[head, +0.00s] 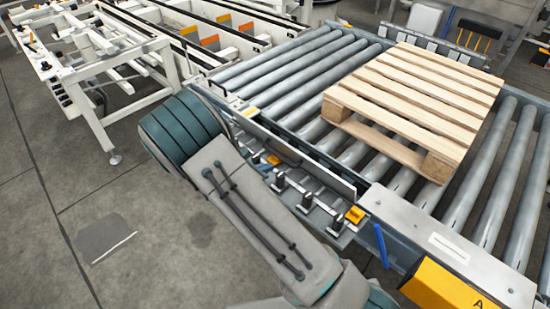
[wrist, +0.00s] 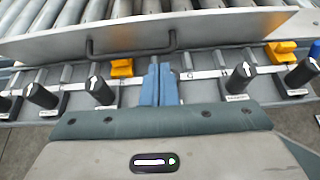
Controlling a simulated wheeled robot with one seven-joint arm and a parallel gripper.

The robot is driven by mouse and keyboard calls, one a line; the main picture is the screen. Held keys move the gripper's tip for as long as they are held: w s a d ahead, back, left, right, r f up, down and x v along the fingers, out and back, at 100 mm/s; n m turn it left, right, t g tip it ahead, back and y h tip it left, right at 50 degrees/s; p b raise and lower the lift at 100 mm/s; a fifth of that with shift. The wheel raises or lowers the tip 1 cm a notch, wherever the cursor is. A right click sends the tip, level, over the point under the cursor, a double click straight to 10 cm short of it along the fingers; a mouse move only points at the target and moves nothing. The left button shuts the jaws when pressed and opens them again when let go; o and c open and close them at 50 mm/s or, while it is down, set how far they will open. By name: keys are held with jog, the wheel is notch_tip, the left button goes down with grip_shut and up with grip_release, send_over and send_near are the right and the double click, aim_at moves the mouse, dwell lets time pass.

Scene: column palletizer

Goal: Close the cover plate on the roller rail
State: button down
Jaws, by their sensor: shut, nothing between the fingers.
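The cover plate (head: 318,172) is a long grey metal strip standing raised along the near edge of the roller rail (head: 285,110). In the wrist view, the plate (wrist: 225,30) spans the top, with a dark bar handle (wrist: 130,54) on its face. My gripper (wrist: 159,66) is shut and empty, its blue-grey fingertips just below the right part of the handle. I cannot tell whether they touch it. Black knobs and orange blocks on the strip below the plate are uncovered. In the head view my arm hides the gripper.
A wooden pallet (head: 415,95) lies on the rollers behind the plate. A flat metal cover (head: 450,240) with a label lies to the right, beside an orange box (head: 445,287). A white frame (head: 95,75) stands at the left.

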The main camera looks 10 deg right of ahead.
aim_at(294, 153)
jog(key=x, duration=0.8)
jog(key=shift+w+a+f, duration=0.2)
jog(key=shift+a, duration=0.1)
jog(key=shift+w+d+r, duration=0.6)
jog(key=shift+w+d, duration=0.1)
jog(key=shift+d, duration=0.2)
jog(key=shift+w+d+r+p, duration=0.15)
jog(key=shift+w+d+p, duration=0.2)
jog(key=shift+d, duration=0.1)
